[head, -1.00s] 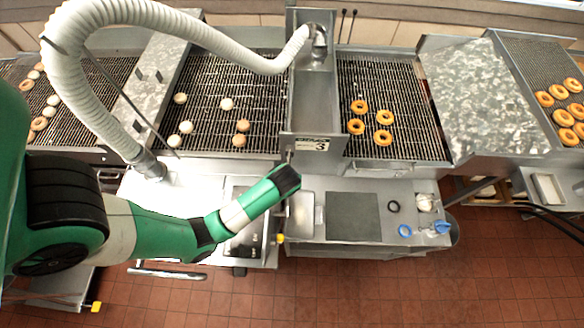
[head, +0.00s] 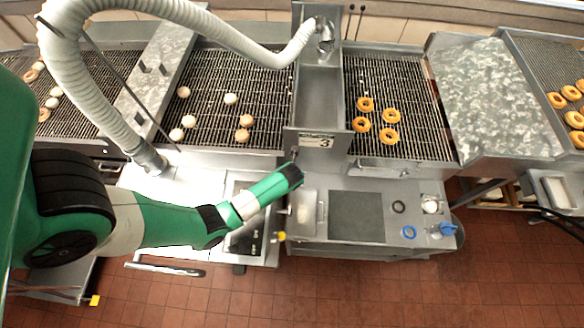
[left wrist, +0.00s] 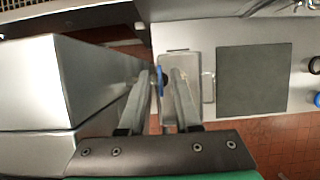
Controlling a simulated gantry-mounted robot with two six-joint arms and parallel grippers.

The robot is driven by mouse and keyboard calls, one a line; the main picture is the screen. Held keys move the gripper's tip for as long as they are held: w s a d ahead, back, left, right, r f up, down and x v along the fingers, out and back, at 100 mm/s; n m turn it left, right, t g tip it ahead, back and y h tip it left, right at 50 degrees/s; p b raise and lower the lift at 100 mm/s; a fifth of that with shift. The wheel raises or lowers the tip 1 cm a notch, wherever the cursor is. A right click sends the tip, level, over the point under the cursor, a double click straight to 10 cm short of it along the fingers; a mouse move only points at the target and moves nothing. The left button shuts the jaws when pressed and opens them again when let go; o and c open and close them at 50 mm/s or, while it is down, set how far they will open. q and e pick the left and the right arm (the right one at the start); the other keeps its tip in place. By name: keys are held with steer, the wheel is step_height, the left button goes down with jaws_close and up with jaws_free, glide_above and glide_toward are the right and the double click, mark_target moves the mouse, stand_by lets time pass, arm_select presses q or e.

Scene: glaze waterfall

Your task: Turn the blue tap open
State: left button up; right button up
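The blue tap handle (left wrist: 160,81) shows as a thin upright blue piece in the left wrist view. It stands in the gap between the fingers of my left gripper (left wrist: 165,76), nearer the left finger. The fingers are apart, one on each side of it; I cannot tell whether either touches it. In the head view my left arm reaches in from the left, its wrist over the gap in front of the number 3 sign (head: 316,140). The tap and fingers cannot be made out there. My right gripper is in neither view.
A steel counter (head: 400,184) holds a dark mat (head: 356,216), a blue ring (head: 409,232) and a black ring (head: 399,206). Behind it, doughnuts (head: 364,103) lie on a wire conveyor (head: 410,90). A large steel box (left wrist: 65,80) stands left of the gripper in the left wrist view.

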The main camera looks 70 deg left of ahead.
arm_select(q)
jaws_close()
steer(key=shift+n, duration=0.4)
steer(key=shift+w+n+g+y+p, duration=0.1)
steer(key=shift+n+g+y+p, duration=0.3)
steer(key=shift+n, duration=0.6)
steer(key=n+g, duration=0.1)
steer(key=n, duration=0.2)
steer(key=shift+n+g+b, duration=0.3)
steer(key=shift+g, duration=0.1)
steer(key=n+b, duration=0.1)
steer(key=n, duration=0.1)
steer(key=n+g, duration=0.1)
steer(key=n, duration=0.1)
steer(key=shift+f+n+g+h+b, duration=0.1)
steer(key=shift+n+g+h+b, duration=0.2)
steer(key=shift+h+b, duration=0.1)
steer(key=n+g+h+b, duration=0.1)
steer(key=n+b, duration=0.1)
steer(key=n, duration=0.3)
steer(key=shift+h, duration=0.4)
